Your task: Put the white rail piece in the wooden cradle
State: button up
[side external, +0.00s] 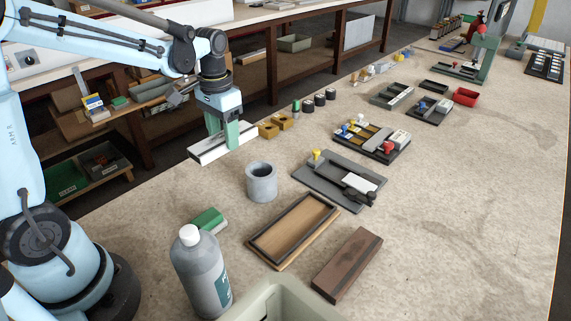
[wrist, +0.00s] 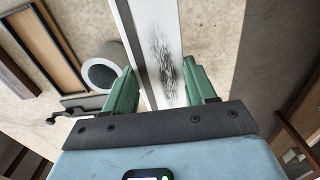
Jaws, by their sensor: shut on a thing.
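My gripper (side external: 229,137) has its green fingers shut on the white rail piece (side external: 207,150), a long straight profile. It holds the rail in the air near the table's left edge. In the wrist view the rail (wrist: 148,35) runs between the two green fingers (wrist: 165,90), with dark specks on its face. The wooden cradle looks to be the rectangular dark-rimmed tray with a bare wooden floor (side external: 294,230). It lies empty on the table, to the right of and nearer the camera than my gripper. It also shows at upper left in the wrist view (wrist: 42,35).
A grey cylinder (side external: 261,181) stands between the rail and the tray. A grey bottle (side external: 201,272) and green-topped block (side external: 208,220) are left of the tray; a brown block (side external: 347,265) is right. A grey fixture plate (side external: 340,181) lies behind. The table's right side is clear.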

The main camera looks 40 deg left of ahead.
aim_at(230, 179)
jog(key=shift+f, duration=4.8)
jog(key=shift+f, duration=0.2)
jog(key=o, duration=1.1)
jog(key=shift+c, duration=0.2)
